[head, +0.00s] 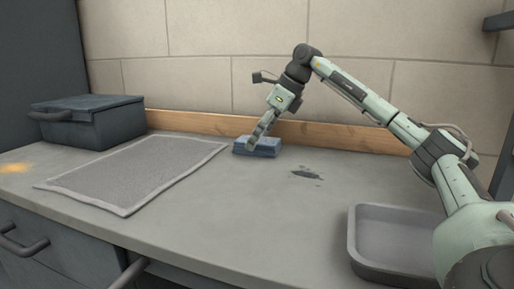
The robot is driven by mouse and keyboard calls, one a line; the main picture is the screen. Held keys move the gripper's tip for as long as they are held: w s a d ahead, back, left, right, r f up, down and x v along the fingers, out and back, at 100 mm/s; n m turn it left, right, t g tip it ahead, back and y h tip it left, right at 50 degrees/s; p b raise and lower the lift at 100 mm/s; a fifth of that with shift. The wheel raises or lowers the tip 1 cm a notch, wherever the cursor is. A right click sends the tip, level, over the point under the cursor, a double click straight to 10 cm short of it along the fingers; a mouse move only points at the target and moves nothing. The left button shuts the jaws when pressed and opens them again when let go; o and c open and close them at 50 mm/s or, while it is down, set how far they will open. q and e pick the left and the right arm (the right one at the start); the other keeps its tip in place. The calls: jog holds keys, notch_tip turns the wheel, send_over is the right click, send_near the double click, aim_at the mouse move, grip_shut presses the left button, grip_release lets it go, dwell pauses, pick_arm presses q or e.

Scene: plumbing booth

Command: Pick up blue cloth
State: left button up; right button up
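The blue cloth (268,148) is a small folded block lying on the grey counter near the back wall. My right gripper (256,140) reaches in from the right and points down at the cloth. My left gripper is not in view.
A grey mat (140,170) lies left of the cloth, with a dark lidded box (90,122) behind it. A grey tray (395,240) sits at the front right. A dark stain (306,174) marks the counter right of the cloth.

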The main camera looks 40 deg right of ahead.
jog(key=shift+w+a+f, duration=0.1)
jog(key=shift+w+f, duration=0.1)
jog(key=shift+f, duration=0.25)
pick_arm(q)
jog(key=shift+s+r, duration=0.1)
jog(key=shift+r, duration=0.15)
pick_arm(e)
jog(key=shift+f, duration=0.2)
jog(key=c, duration=1.2)
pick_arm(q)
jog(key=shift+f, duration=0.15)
pick_arm(e)
jog(key=shift+r, duration=0.15)
